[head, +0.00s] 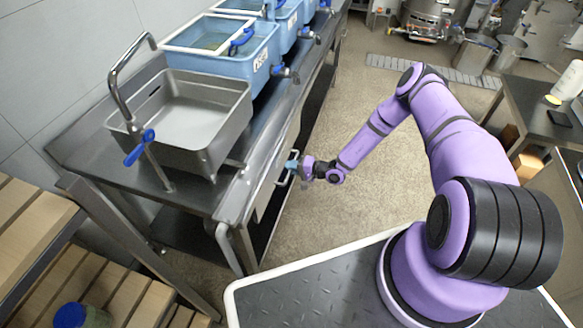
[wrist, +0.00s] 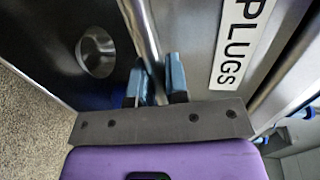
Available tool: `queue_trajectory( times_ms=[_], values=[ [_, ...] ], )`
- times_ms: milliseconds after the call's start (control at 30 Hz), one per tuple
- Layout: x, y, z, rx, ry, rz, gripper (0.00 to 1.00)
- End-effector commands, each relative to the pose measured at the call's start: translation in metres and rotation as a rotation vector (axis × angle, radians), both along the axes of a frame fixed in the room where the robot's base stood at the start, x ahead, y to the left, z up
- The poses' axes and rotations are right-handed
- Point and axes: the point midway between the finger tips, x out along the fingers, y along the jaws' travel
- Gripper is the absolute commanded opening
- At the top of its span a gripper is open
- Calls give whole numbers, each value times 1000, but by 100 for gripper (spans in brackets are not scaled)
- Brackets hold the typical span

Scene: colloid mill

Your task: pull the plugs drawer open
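The plugs drawer (head: 268,187) is a pale metal front under the steel counter's edge. In the wrist view, its white "PLUGS" label (wrist: 241,43) is on the grey front at the upper right. The drawer's bar handle (wrist: 143,22) runs down between the two blue fingers of my gripper (wrist: 157,84). The fingers lie close on both sides of the bar and look shut on it. In the head view, my gripper (head: 293,167) is at the handle, with my arm reaching in from the right. I cannot tell whether the drawer stands slightly out.
A steel sink (head: 190,115) with a tap and blue crates (head: 245,55) stand on the counter (head: 120,175). Bare floor (head: 335,205) lies in front of the drawer. Wooden slatted shelves (head: 70,275) are at lower left. A dark table (head: 535,115) stands at right.

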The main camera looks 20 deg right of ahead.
Motion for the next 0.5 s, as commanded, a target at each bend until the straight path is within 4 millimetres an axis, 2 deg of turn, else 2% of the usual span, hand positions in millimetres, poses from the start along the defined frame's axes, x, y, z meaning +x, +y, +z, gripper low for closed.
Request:
queue_trajectory(
  times_ms=[267, 500],
  values=[
    [-5, -8, 0, -1, 0, -1, 0],
    [-29, -42, -1, -1, 1, -3, 0]
  ],
)
